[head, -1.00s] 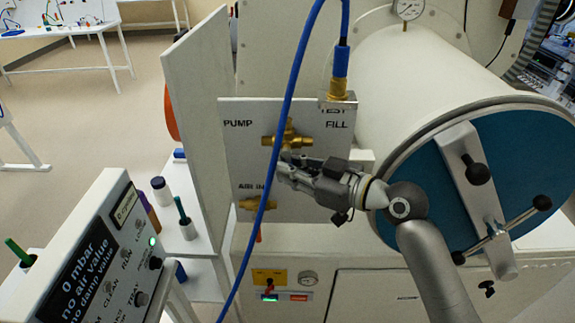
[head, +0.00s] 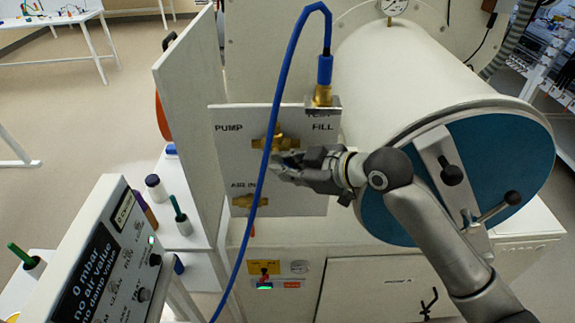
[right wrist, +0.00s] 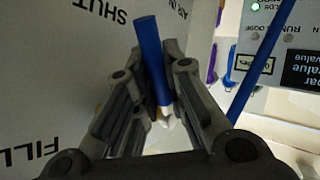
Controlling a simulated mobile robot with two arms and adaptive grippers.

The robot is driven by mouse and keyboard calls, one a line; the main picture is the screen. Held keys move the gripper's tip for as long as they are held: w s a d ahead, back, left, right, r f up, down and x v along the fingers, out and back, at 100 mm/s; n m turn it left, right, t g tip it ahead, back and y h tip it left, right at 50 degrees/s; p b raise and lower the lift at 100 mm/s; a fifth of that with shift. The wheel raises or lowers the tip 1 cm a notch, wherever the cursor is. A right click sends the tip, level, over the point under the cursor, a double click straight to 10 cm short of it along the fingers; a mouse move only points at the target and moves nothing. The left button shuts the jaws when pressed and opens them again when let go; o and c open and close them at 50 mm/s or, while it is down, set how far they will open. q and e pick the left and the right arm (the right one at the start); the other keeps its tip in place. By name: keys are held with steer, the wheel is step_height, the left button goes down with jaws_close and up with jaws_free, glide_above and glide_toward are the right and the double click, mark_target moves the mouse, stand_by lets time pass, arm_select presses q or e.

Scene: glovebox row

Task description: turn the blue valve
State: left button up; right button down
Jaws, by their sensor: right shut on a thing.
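The valve panel (head: 222,160) has brass fittings and the labels PUMP, FILL and AIR IN. A brass valve body (head: 288,143) is mounted near its middle. My right gripper (head: 275,167) is at the panel just below this valve. In the right wrist view a blue handle (right wrist: 149,55) stands between the fingers of my right gripper (right wrist: 160,100), which are shut on it. Its blue end sticks out beyond them, and a pale part shows lower down. In the head view the handle is hidden by the gripper. My left gripper is out of view.
A blue hose (head: 283,85) loops from the panel's top fitting and hangs in front of the valve, close to my gripper. A large white cylinder (head: 400,75) with a blue door (head: 510,160) is at the right. A control box (head: 110,260) stands at the lower left.

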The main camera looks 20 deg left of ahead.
steer(key=c, duration=1.7)
jaws_free()
steer(key=shift+c, duration=0.2)
steer(key=v, duration=1.2)
